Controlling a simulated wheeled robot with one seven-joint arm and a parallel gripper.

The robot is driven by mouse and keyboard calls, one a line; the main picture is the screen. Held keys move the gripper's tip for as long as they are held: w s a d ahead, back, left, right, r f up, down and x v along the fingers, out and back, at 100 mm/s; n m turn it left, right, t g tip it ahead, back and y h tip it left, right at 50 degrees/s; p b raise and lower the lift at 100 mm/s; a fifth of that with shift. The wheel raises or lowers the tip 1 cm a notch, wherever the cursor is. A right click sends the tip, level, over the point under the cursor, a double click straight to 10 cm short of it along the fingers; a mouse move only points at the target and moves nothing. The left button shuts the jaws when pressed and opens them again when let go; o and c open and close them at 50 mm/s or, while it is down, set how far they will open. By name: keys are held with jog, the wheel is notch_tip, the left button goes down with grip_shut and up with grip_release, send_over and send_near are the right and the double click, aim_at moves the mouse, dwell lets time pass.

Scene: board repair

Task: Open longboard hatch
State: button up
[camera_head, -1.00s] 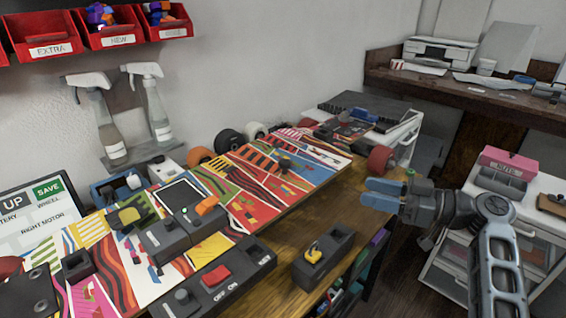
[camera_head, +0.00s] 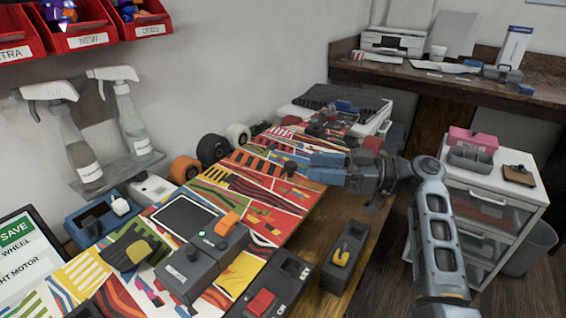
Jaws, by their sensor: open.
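The longboard (camera_head: 240,185) lies on the bench, its deck covered in red, yellow, blue and white stripes. A small dark knob (camera_head: 290,168) stands on the deck, which may belong to the hatch; the hatch outline cannot be told from the pattern. My gripper (camera_head: 310,167) is open, its two blue fingers pointing left, close to the knob at its right. Whether the fingers reach around the knob or touch it cannot be told. My wrist and fingers hide part of the deck's right edge.
Dark boxes with an orange switch (camera_head: 227,223), a red switch (camera_head: 262,302) and a yellow key-like part (camera_head: 342,255) sit along the near side. Spray bottles (camera_head: 130,120) stand at the wall. A white drawer cabinet (camera_head: 490,220) is at the right.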

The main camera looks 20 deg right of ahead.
aim_at(291, 164)
jog(key=x, duration=0.7)
jog(key=shift+s+p, duration=0.1)
jog(key=shift+p, duration=0.3)
grip_shut()
